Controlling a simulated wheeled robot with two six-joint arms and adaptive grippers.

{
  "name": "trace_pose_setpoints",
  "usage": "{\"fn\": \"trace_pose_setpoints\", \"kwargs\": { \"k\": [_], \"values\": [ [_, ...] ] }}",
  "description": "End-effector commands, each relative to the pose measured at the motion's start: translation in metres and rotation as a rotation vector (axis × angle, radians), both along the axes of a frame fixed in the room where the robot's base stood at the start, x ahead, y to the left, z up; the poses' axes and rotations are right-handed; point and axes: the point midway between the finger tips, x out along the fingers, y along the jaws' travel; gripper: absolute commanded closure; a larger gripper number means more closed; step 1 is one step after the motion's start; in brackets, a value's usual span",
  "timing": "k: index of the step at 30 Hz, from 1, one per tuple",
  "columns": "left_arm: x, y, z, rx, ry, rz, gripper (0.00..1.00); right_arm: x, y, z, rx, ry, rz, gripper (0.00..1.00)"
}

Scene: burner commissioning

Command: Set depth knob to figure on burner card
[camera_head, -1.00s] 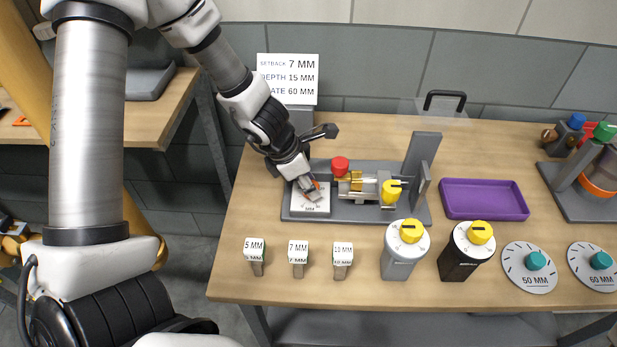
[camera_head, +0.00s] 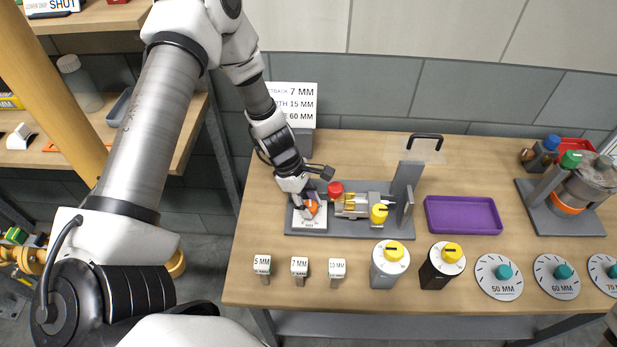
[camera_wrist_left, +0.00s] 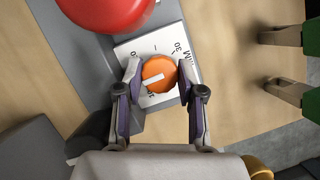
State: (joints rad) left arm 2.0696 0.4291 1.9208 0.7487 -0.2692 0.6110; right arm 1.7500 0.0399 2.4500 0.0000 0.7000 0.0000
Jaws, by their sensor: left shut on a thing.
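The depth knob is an orange round knob with a white pointer bar (camera_wrist_left: 158,75) on a white dial plate (camera_wrist_left: 170,42). In the head view the orange knob (camera_head: 311,207) sits at the left end of the grey burner fixture (camera_head: 345,228). My left gripper (camera_wrist_left: 160,78) has a finger on each side of the knob and is shut on it. The pointer bar lies slanted; part of the dial's figures is hidden by the fingers. The burner card (camera_head: 303,104) stands behind; it reads 7 MM, 15 MM and 60 MM, its left part covered by my arm. My right gripper is not in view.
A red knob (camera_head: 335,189) stands close beside my left gripper. A purple tray (camera_head: 463,199) lies to the right.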

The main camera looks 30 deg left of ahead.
Motion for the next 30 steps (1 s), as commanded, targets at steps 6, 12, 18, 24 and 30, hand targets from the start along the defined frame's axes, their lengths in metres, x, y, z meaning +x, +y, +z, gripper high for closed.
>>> {"fn": "trace_pose_setpoints", "kwargs": {
  "k": [6, 12, 18, 24, 30],
  "values": [
    [-0.0007, -0.0005, 0.0001, -0.001, 0.002, -0.046, 0.96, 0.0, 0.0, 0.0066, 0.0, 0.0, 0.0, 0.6],
    [-0.0004, -0.0004, -0.0007, -0.001, 0.001, -0.054, 0.96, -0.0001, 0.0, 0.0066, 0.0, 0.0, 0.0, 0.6],
    [-0.0003, -0.0004, -0.0006, -0.001, 0.001, -0.052, 0.96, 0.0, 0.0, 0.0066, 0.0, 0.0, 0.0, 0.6],
    [-0.0001, -0.0003, -0.0003, 0.0, 0.0, -0.051, 0.51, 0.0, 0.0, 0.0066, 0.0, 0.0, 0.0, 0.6],
    [0.0004, 0.0005, 0.0016, -0.001, 0.0, -0.05, 0.51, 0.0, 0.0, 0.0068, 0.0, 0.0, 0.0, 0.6]
  ]
}}
